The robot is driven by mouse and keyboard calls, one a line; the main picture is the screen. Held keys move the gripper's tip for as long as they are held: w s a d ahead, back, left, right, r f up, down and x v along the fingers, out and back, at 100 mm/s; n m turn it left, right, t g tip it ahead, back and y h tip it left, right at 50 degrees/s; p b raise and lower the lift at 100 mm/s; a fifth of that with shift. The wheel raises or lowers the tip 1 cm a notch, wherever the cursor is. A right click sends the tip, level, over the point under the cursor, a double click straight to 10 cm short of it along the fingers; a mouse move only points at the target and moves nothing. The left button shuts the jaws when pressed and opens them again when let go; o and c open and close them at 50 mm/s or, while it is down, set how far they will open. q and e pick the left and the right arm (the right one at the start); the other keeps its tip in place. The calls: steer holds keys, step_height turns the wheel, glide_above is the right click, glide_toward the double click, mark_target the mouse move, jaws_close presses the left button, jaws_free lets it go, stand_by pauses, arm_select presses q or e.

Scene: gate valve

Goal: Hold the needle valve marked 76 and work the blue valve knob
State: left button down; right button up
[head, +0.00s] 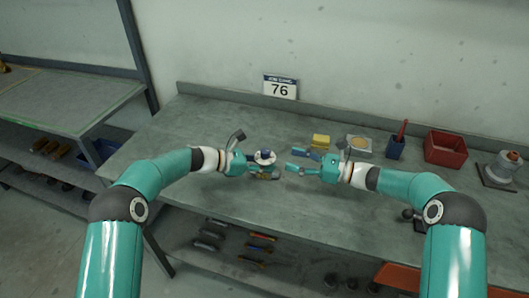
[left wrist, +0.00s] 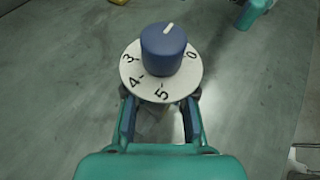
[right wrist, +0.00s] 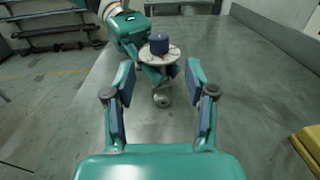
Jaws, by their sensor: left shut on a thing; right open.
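The needle valve (head: 265,157) stands on the grey bench in front of the sign marked 76 (head: 280,88). Its blue knob (left wrist: 163,48) sits on a white dial (left wrist: 180,86) with numbers; a pale pointer line shows on the knob top. My left gripper (head: 262,172) is shut on the valve body below the dial. The knob also shows in the right wrist view (right wrist: 158,42). My right gripper (right wrist: 158,98) is open and empty, to the right of the valve and apart from it, its fingers facing the knob. The gripped part of the body is mostly hidden.
A yellow block (head: 321,141), a tray with a round tan disc (head: 358,144), a blue cup with a red-handled tool (head: 396,147) and a red bin (head: 445,148) stand along the back right. A grey fixture (head: 503,165) is at far right. The bench left of the valve is clear.

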mark_target(270, 153)
steer(key=x, duration=0.9)
steer(key=shift+a, duration=0.25)
jaws_close()
